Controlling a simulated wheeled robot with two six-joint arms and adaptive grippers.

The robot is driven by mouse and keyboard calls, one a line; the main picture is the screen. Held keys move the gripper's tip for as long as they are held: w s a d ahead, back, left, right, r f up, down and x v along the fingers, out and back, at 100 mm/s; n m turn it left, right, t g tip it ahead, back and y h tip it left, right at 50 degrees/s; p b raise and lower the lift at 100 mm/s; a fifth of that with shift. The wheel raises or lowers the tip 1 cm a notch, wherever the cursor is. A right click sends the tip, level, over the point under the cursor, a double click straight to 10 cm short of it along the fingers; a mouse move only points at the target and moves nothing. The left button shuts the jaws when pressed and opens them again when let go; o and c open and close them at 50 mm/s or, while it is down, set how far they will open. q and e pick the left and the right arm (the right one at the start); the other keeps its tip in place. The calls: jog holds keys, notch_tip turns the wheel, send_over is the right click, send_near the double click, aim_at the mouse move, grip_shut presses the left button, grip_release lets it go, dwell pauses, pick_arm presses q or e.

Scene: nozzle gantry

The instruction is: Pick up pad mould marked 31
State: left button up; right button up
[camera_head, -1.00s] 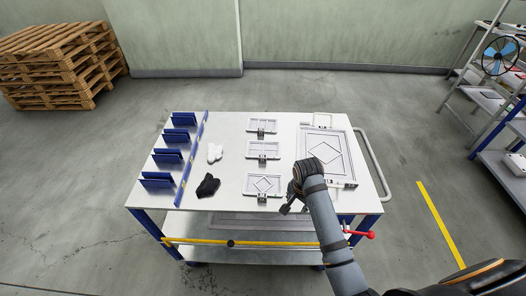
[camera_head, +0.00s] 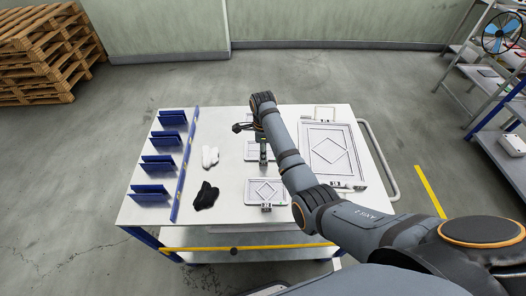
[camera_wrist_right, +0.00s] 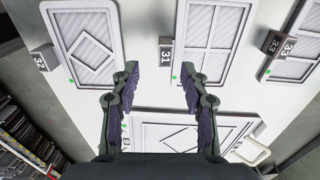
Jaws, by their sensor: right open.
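The pad mould marked 31 (camera_wrist_right: 212,38) is a pale plate with a ribbed window-pane pattern, top centre in the wrist view. Its dark tag reading 31 (camera_wrist_right: 165,54) stands at its left edge. In the head view the middle mould (camera_head: 250,151) is partly hidden by my right arm. My right gripper (camera_wrist_right: 158,82) is open and empty, its fingers spread above the table with the 31 tag appearing between and beyond the tips. My left gripper is not in view.
A diamond mould marked 32 (camera_wrist_right: 85,42) and a mould marked 33 (camera_wrist_right: 293,65) flank it. A large diamond mould (camera_head: 307,165) lies to the right on the white table (camera_head: 225,125). White gloves (camera_head: 209,156), black gloves (camera_head: 205,196) and blue racks (camera_head: 157,165) lie left.

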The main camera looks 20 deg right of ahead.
jog(key=shift+w+d+f+p, duration=0.1)
jog(key=shift+w+f+p, duration=0.1)
jog(key=shift+f, duration=0.35)
jog(key=shift+w+d+f+p, duration=0.1)
jog(key=shift+w+f, duration=0.1)
jog(key=shift+f, duration=0.3)
notch_tip(320, 180, down, 3)
jog(key=shift+s+r, duration=0.15)
jog(key=shift+r, duration=0.05)
jog(key=shift+f, duration=0.6)
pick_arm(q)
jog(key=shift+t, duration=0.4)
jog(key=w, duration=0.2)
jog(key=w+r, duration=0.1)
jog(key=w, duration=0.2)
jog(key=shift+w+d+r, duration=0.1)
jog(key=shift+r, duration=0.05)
pick_arm(e)
grip_shut()
jog(key=shift+r, duration=0.1)
